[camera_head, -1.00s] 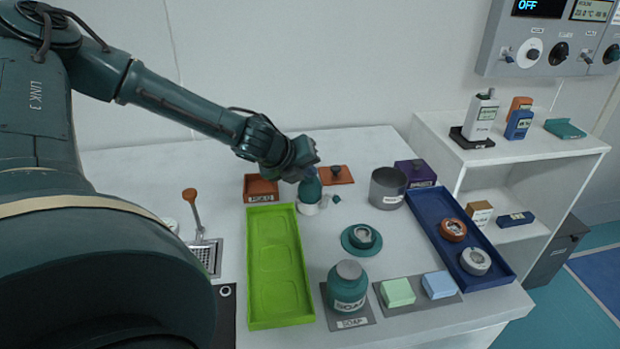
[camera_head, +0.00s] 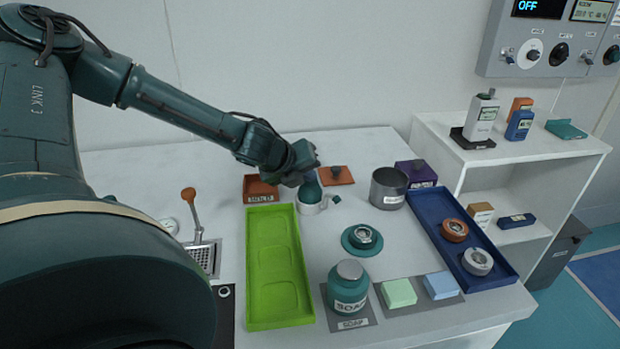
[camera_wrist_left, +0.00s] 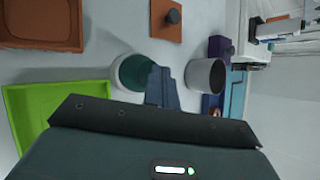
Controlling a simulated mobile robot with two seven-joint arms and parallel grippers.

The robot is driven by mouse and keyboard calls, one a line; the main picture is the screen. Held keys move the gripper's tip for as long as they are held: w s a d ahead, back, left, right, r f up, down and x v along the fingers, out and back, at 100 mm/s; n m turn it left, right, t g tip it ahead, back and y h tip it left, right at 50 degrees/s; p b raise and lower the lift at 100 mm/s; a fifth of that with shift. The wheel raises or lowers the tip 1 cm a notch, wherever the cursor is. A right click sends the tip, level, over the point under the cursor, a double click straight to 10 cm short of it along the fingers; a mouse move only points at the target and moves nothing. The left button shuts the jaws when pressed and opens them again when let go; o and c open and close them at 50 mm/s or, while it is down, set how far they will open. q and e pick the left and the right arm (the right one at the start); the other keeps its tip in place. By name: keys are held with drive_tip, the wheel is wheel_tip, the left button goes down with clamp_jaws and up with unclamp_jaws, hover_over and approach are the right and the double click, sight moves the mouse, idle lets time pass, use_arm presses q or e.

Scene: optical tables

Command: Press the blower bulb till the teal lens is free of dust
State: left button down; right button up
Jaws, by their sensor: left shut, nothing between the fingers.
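The teal lens (camera_head: 362,237) lies in its round teal mount on the white table. I cannot tell how much dust is on it. The teal blower bulb (camera_head: 311,192) stands upright in a white holder (camera_head: 312,207), its small teal nozzle (camera_head: 336,199) pointing right. My left gripper (camera_head: 311,178) is shut and empty, directly above the bulb, its tips at or very near the bulb's top. In the left wrist view the shut fingers (camera_wrist_left: 160,84) overlap the right side of the bulb (camera_wrist_left: 135,73). Contact is hard to judge. My right gripper is not in view.
A green tray (camera_head: 275,215) lies left of the lens, a grey pot (camera_head: 388,188) behind it at the right. A blue tray (camera_head: 430,213) with two ring mounts lies at the right. A soap bottle (camera_head: 347,287) stands in front.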

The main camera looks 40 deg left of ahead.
sight(307, 185)
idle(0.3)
use_arm(q)
drive_tip(key=shift+r+p, duration=1.25)
drive_tip(key=shift+r, duration=0.1)
wheel_tip(307, 185, up, 5)
drive_tip(key=p, duration=0.4)
drive_tip(key=shift+p, duration=0.35)
